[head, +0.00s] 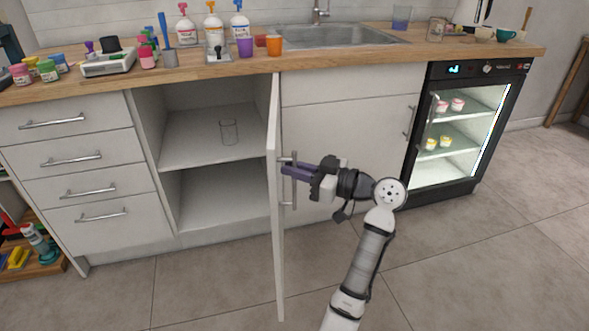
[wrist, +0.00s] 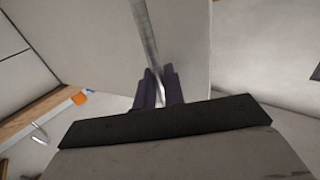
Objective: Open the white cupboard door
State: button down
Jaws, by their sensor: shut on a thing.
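The white cupboard door (head: 275,235) stands swung out from the counter, seen nearly edge-on in the head view. It also shows in the wrist view (wrist: 185,45). Its upright metal bar handle (head: 294,195) is on the door's right-hand face. My gripper (head: 287,170) is at the handle, with its purple fingers shut on the bar. In the wrist view the handle (wrist: 145,35) runs down between the fingers (wrist: 160,88). The cupboard interior (head: 205,195) is in view, with a shelf and a clear glass (head: 229,132) on it.
Drawers (head: 75,165) with bar handles are left of the cupboard. A closed white door (head: 345,110) and a lit glass-fronted fridge (head: 460,130) are to the right. Bottles and jars stand on the wooden worktop (head: 340,60). The tiled floor (head: 190,290) in front is clear.

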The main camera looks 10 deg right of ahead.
jog(key=c, duration=1.6)
grip_release()
jog(key=shift+w, duration=0.25)
jog(key=v, duration=1.3)
jog(key=shift+s+d, duration=0.3)
jog(key=shift+s, duration=0.1)
